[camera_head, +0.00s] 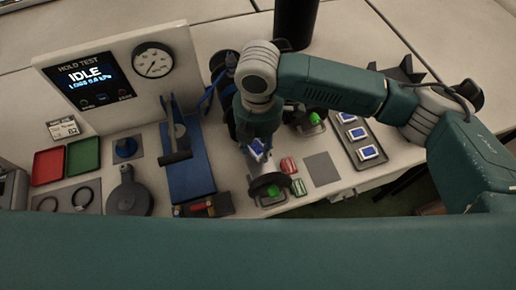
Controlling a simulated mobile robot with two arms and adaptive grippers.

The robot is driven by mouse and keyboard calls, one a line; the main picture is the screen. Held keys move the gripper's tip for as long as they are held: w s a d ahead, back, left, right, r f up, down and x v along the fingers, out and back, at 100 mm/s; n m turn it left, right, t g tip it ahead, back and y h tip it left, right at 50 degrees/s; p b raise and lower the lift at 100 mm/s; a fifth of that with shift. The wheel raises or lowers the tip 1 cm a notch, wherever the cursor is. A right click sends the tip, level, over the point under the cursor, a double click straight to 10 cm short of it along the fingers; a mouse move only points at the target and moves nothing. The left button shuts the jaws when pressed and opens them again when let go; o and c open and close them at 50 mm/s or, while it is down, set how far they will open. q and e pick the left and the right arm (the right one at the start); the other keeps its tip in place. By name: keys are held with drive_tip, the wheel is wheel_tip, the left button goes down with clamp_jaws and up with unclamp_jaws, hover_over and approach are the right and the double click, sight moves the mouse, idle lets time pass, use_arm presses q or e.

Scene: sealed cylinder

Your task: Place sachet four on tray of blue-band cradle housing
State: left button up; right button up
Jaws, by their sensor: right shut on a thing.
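My right gripper (257,155) points down over the middle of the bench and is shut on a small blue-and-white sachet (257,146), held above the surface. Its fingertips are small and partly hidden. Several similar sachets (369,153) lie in a dark rack (362,140) to the right. A cradle-like fixture with a dark round part and a green knob (271,190) stands just below the gripper. Another green-knobbed fixture (314,118) stands behind and to the right. I cannot tell which housing bears a blue band. My left gripper is not in view.
A panel with a screen and gauge (153,60) rises behind. Red (48,166) and green (84,154) trays lie far left. A bare grey pad (321,168) lies right of the gripper.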

sight(258, 149)
wheel_tip(258, 149, down, 3)
drive_tip(key=shift+w+f, duration=0.1)
drive_tip(key=shift+f, duration=0.25)
drive_tip(key=o, duration=0.9)
drive_tip(key=shift+d, duration=0.1)
drive_tip(key=shift+r, duration=0.1)
